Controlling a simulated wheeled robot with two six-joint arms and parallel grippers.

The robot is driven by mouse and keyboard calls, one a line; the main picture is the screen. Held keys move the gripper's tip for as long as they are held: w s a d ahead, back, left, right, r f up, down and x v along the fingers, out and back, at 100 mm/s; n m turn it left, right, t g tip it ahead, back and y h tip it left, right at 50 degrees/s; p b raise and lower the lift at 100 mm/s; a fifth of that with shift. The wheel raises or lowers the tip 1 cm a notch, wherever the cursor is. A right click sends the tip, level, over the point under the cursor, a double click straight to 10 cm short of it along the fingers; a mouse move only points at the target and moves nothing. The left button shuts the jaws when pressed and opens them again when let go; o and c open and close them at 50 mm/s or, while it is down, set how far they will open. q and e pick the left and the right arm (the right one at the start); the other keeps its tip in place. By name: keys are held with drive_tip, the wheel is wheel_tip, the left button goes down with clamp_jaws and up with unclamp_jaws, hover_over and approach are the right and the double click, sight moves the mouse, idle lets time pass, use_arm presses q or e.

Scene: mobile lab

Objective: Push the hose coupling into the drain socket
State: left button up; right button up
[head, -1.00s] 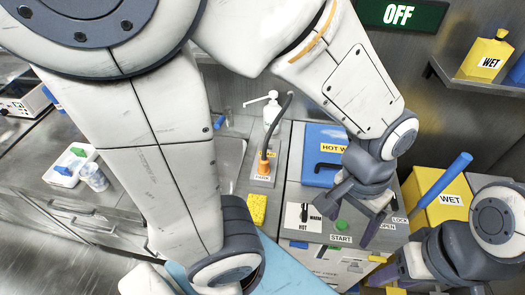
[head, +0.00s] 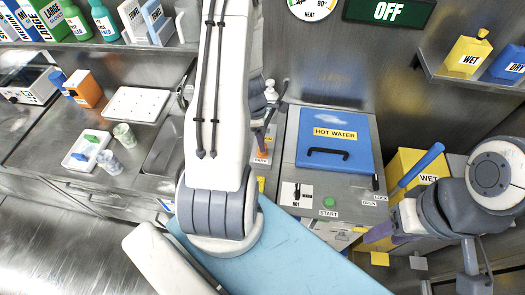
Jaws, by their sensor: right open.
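The orange hose coupling (head: 261,142) stands at the plate marked PARK (head: 260,160) in the head view. Only a sliver shows beside my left arm's big link. The hose is mostly hidden. My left gripper (head: 268,112) is largely behind that link, just above the coupling. I cannot tell whether it touches the coupling or how its jaws stand. My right gripper (head: 385,233) is open at the lower right, in front of the yellow WET bin. I cannot make out the drain socket.
A machine with a blue HOT WATER lid (head: 335,145) and green START button (head: 329,202) stands right of the coupling. A white tray (head: 85,150) is on the left counter. Bottles line the upper-left shelf.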

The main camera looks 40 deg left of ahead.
use_arm(q)
drive_tip(key=f+b, duration=0.1)
drive_tip(key=f, duration=0.1)
drive_tip(key=f+b, duration=0.1)
drive_tip(key=f, duration=0.1)
drive_tip(key=f+b, duration=0.1)
drive_tip(key=f, duration=0.1)
drive_tip(key=shift+w+d+f, duration=0.2)
drive_tip(key=shift+w+f, duration=0.15)
drive_tip(key=shift+f, duration=0.05)
clamp_jaws()
